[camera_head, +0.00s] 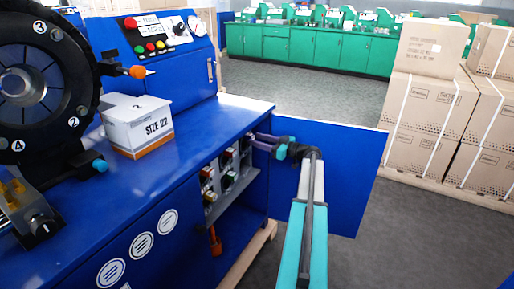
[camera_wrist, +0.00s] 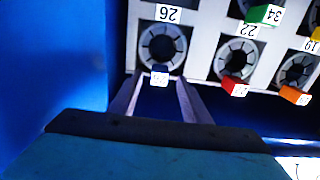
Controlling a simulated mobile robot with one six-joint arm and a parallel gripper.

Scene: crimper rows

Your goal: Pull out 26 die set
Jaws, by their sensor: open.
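The 26 die set (camera_wrist: 162,47) is a round grey segmented ring with a dark centre. It sits in its slot in the light grey rack (camera_wrist: 205,58), under the label 26, with a small blue tag (camera_wrist: 160,76) at its edge. My gripper (camera_wrist: 158,85) is open, its two fingers pointing at the rack on either side of the blue tag. I cannot tell whether they touch it. In the head view my gripper (camera_head: 255,142) reaches the upper right end of the rack, and the 26 die set cannot be made out there.
The 22 die (camera_wrist: 236,60) with a red tag is close by on the right. An orange-tagged die (camera_wrist: 296,72) and a green tag (camera_wrist: 262,15) are further along. The rack is recessed in the blue machine (camera_head: 120,210).

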